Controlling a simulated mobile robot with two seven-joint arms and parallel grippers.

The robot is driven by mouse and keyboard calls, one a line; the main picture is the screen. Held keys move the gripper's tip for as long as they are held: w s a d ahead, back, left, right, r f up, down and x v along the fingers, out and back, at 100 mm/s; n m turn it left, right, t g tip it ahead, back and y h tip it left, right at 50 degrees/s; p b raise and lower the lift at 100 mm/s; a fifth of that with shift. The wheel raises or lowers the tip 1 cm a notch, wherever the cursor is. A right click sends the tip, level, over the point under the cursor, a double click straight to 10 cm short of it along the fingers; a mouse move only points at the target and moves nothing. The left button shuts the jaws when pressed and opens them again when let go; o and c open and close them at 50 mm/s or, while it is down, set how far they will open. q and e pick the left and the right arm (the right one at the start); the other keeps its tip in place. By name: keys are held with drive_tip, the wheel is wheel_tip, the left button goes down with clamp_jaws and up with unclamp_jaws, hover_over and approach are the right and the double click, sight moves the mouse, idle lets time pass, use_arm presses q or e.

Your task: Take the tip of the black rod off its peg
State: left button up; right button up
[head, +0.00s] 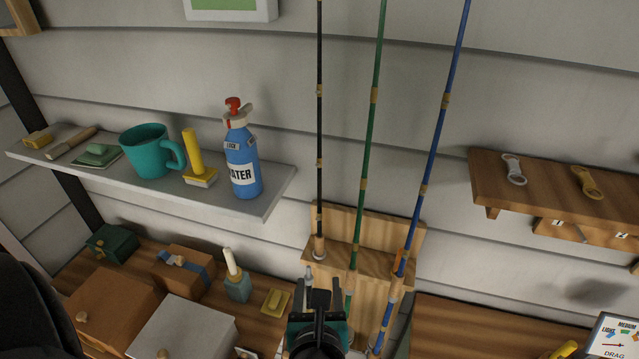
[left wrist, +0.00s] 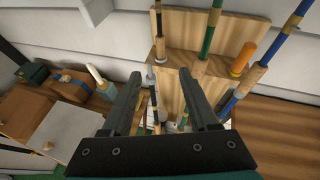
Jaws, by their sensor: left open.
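The black rod (head: 319,120) stands upright against the wall, leftmost of three rods. Its upper end runs out of the top of the head view, so its tip and peg are not seen. Its lower part meets the wooden rack (head: 375,262). The lower part of the black rod also shows in the left wrist view (left wrist: 158,22). My left gripper (head: 318,293) is below the rack's ledge, in front of the rods' lower ends. In the left wrist view its two fingers (left wrist: 160,76) are apart with nothing held between them. My right gripper is not in view.
A green rod (head: 369,130) and a blue rod (head: 438,125) stand right of the black one. A grey shelf (head: 110,180) with a mug and blue bottle (head: 242,160) is at left. Boxes (head: 115,305) crowd below it. A wooden shelf (head: 545,190) is at right.

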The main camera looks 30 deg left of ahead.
use_arm(q)
drive_tip(key=r, duration=0.2)
approach(320, 241)
drive_tip(key=x, duration=0.4)
drive_tip(key=shift+s+a+r, duration=0.1)
drive_tip(key=shift+a+r, duration=0.1)
drive_tip(key=shift+a, duration=0.1)
drive_tip(key=b+x, duration=0.1)
drive_tip(key=x, duration=0.1)
drive_tip(key=b+x, duration=0.1)
drive_tip(key=shift+w+d+f+b, duration=0.15)
drive_tip(key=shift+w+f+b, duration=0.2)
drive_tip(key=shift+f, duration=0.1)
drive_tip(key=shift+w+a+f+b, duration=0.1)
drive_tip(key=shift+w+a+b, duration=0.2)
drive_tip(key=shift+w, duration=0.1)
clamp_jaws()
